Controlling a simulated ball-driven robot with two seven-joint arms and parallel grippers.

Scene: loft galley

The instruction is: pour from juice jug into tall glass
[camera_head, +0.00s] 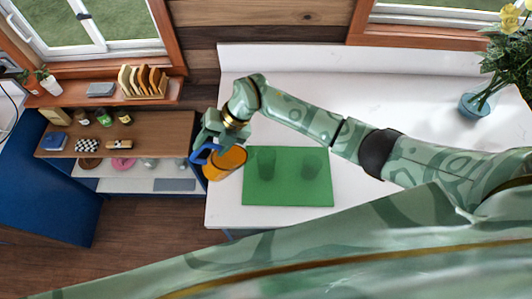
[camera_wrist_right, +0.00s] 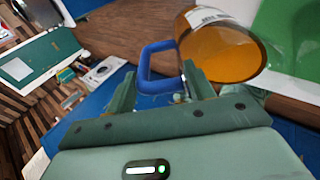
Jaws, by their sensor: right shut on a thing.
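The juice jug (camera_head: 226,162), with orange juice and a blue handle, is held at the left edge of the white counter, tilted with its mouth toward the right. My right gripper (camera_head: 207,142) is shut on its blue handle. The jug (camera_wrist_right: 225,48) and handle (camera_wrist_right: 158,62) also show in the right wrist view, with the gripper fingers (camera_wrist_right: 160,90) at the handle. Two clear glasses stand on the green mat: one (camera_head: 266,162) nearer the jug and one (camera_head: 312,162) to its right. I cannot tell which is the tall glass. My left gripper is not in view.
The green mat (camera_head: 290,195) lies on the white counter (camera_head: 400,110), which is mostly clear behind my right arm. A blue vase with flowers (camera_head: 475,103) stands at the right. A wooden shelf (camera_head: 165,130) with small items stands left of the counter.

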